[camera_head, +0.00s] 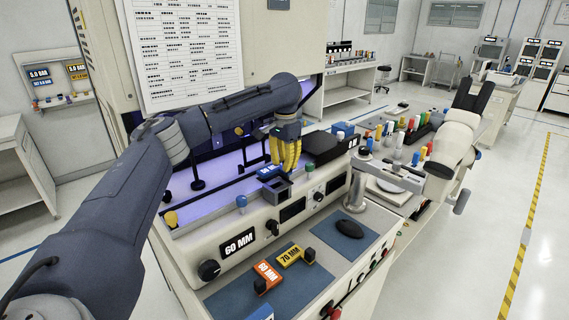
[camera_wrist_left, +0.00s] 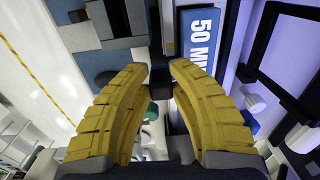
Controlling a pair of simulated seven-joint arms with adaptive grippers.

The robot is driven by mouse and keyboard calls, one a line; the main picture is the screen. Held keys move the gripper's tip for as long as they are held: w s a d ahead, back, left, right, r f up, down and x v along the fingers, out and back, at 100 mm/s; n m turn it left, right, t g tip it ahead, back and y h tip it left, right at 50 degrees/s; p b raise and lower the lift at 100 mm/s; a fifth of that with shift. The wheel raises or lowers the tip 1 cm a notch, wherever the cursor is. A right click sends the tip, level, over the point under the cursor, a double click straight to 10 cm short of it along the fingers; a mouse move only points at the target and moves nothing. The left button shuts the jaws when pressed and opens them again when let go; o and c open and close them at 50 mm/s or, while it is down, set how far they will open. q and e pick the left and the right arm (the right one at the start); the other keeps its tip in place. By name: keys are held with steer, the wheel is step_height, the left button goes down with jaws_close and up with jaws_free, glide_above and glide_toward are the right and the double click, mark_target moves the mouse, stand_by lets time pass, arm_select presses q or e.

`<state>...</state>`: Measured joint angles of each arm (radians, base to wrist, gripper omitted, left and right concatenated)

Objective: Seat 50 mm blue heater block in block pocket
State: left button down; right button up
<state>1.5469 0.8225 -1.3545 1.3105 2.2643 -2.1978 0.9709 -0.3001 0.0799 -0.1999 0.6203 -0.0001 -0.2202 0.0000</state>
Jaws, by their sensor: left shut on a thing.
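The blue heater block (camera_head: 268,173), labelled 50 MM in the left wrist view (camera_wrist_left: 200,38), is at the front edge of the bonder. My left gripper (camera_head: 288,168) has its yellow fingers pointing down beside the block's label. A dark grey holder (camera_head: 278,188), which looks like the block pocket, lies just below the block. I cannot tell whether the block touches it or is inside. My right gripper is not in view.
An orange 60 MM block (camera_head: 267,275) and a yellow 70 MM block (camera_head: 290,256) lie on the front ledge. A black mouse (camera_head: 350,229) rests on a blue mat to their right. A white microscope (camera_head: 455,150) stands at the right. Knobs line the front panel.

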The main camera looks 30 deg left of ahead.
arm_select(q)
steer(key=shift+f, duration=0.2)
stand_by(0.5)
steer(key=shift+f, duration=0.8)
steer(key=shift+f, duration=0.6)
stand_by(0.8)
steer(key=c, duration=1.1)
jaws_free()
steer(key=shift+c, duration=0.2)
steer(key=shift+r, duration=0.1)
step_height(320, 180, up, 12)
steer(key=shift+d, duration=0.1)
stand_by(0.6)
